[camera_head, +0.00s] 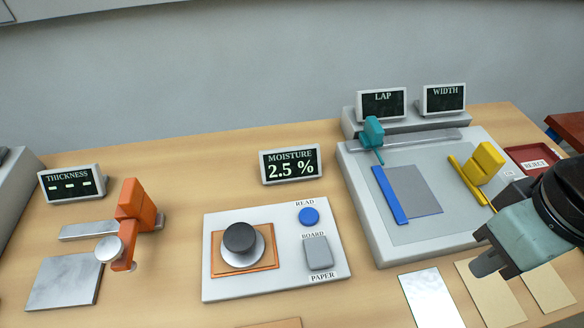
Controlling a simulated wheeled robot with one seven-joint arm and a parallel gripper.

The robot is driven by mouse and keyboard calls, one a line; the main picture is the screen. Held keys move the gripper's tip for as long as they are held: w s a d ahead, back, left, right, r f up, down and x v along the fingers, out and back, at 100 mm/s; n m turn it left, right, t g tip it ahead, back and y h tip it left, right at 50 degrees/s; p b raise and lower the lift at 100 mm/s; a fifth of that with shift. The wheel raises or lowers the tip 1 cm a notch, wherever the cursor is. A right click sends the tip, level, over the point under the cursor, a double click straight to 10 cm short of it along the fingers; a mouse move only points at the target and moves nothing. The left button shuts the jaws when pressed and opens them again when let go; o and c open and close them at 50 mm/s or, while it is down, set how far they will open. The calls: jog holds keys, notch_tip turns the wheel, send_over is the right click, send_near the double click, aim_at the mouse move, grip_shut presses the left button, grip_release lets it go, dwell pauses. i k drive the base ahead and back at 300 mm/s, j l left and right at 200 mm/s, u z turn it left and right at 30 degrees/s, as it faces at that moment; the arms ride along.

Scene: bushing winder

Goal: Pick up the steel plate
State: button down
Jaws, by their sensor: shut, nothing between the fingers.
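The steel plate (432,299) appears to be the bright, shiny flat rectangle on the wooden table at the bottom, right of centre. Its lower end is cut off by the picture's edge. My gripper (484,266) comes in from the right, its dark fingertips shut and empty. In the picture the fingertips lie up and to the right of the plate, apart from it, over the top of a tan card (491,298). I cannot tell their height above the table.
A second tan card (549,290) lies right of the first. The lap and width gauge (378,240) stands behind the plate. The moisture meter (217,285) is to its left, with bare table between. A thickness gauge with a grey metal base (62,284) stands far left. A red reject tray (520,153) is behind my arm.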

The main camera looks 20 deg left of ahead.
aim_at(242, 247)
jog(key=j+u, duration=0.5)
jog(key=u, duration=0.2)
jog(key=j+u, duration=0.35)
jog(key=j+z, duration=0.25)
jog(key=z, duration=0.15)
jog(key=j+z, duration=0.2)
jog(key=z, duration=0.15)
jog(key=k+j+z, duration=0.15)
jog(key=z, duration=0.25)
jog(key=j, duration=0.1)
